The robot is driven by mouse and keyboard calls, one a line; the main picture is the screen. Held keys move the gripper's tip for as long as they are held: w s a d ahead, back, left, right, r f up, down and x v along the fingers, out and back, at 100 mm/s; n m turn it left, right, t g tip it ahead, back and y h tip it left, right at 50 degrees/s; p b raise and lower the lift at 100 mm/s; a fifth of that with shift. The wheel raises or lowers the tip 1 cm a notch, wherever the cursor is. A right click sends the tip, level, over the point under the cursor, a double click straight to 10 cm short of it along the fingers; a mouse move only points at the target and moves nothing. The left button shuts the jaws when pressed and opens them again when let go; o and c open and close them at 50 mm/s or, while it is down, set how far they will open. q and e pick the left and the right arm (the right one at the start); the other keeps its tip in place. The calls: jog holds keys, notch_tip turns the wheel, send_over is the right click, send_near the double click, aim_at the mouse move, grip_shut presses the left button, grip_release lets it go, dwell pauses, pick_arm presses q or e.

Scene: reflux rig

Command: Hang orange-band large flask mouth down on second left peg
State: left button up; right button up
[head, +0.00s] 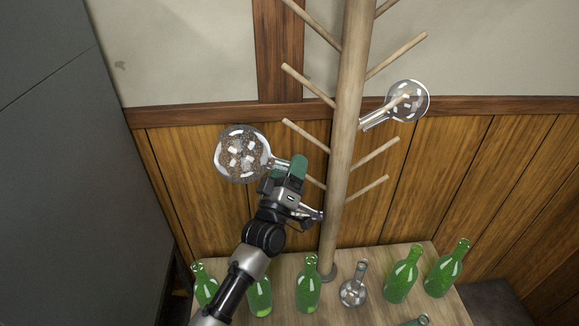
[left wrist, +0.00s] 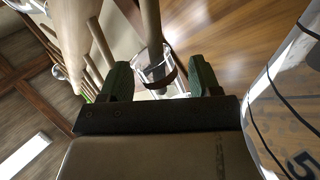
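The large round flask (head: 242,153) is in the air left of the wooden trunk (head: 347,120), with its bulb to the left and its neck toward the right. My left gripper (head: 285,168) is at its neck. In the left wrist view, the clear neck (left wrist: 155,68) with a brownish-orange band lies between the green fingers (left wrist: 162,82). Left pegs include an upper one (head: 308,87) and a lower one (head: 305,135). My right gripper is not in view.
Another flask (head: 408,100) hangs on a right peg. Green bottles (head: 308,285) and a small clear flask (head: 354,287) stand on the wooden table (head: 385,312) below. A dark grey panel (head: 80,170) stands at the left.

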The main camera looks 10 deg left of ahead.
pick_arm(q)
jog(key=shift+s+f, duration=0.3)
jog(key=shift+s, duration=0.1)
jog(key=v, duration=1)
jog(key=shift+b, duration=0.4)
jog(key=shift+r, duration=0.1)
